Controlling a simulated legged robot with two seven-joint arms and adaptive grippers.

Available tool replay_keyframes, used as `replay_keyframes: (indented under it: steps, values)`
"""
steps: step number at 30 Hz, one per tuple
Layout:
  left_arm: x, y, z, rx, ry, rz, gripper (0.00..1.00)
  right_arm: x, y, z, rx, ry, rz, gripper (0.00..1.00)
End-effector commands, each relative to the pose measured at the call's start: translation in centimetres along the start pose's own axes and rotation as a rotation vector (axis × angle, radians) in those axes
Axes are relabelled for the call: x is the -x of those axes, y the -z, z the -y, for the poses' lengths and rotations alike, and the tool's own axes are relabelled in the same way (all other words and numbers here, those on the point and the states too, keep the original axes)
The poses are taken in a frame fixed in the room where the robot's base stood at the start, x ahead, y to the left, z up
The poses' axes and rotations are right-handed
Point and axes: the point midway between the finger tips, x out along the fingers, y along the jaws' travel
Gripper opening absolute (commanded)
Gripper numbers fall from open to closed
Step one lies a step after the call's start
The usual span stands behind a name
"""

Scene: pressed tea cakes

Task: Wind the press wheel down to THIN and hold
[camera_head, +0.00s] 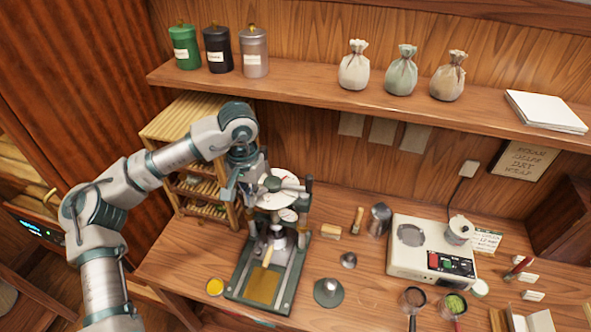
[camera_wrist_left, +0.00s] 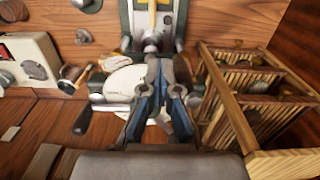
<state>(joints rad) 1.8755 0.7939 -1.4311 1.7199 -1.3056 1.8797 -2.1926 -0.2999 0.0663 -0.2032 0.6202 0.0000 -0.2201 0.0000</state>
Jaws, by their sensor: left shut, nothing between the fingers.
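The press (camera_head: 268,262) stands on the bench with a brass-coloured plate on its green base. Its wheel, a pale disc (camera_head: 288,179) with dark grips, sits at the top. In the left wrist view the pale disc (camera_wrist_left: 124,84) shows left of the fingers, with a dark grip (camera_wrist_left: 82,121) below it. My left gripper (camera_head: 229,192) is beside the wheel's left side in the head view, fingers pointing down. In the wrist view its fingers (camera_wrist_left: 161,64) are together and empty, in front of the press. I cannot tell whether they touch the wheel. THIN cannot be read.
A slatted wooden rack (camera_head: 203,190) stands close behind and left of the press. A shelf (camera_head: 310,88) with canisters and cloth sacks overhangs the back. A white appliance (camera_head: 408,262), a yellow dish (camera_head: 215,287) and a metal weight (camera_head: 328,292) are on the bench.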

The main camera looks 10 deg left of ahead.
Motion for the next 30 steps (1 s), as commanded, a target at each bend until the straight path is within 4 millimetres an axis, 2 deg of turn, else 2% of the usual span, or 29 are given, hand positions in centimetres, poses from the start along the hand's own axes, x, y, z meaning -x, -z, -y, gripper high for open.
replay_keyframes:
  steps: [6, 14, 30]
  values:
    - [0.0, 0.2, 1.7, 0.001, 0.000, 0.000, 0.00, 0.2, -0.1, -0.9, 0.004, -0.011, 0.002, 0.40]
    - [0.0, 0.2, 1.9, 0.000, 0.000, 0.000, 0.00, 0.2, -0.3, -1.8, 0.004, -0.021, 0.004, 0.40]
    - [0.0, 1.7, 5.0, 0.000, -0.001, 0.000, 0.00, 1.2, 0.1, -0.7, -0.001, -0.008, -0.001, 0.40]
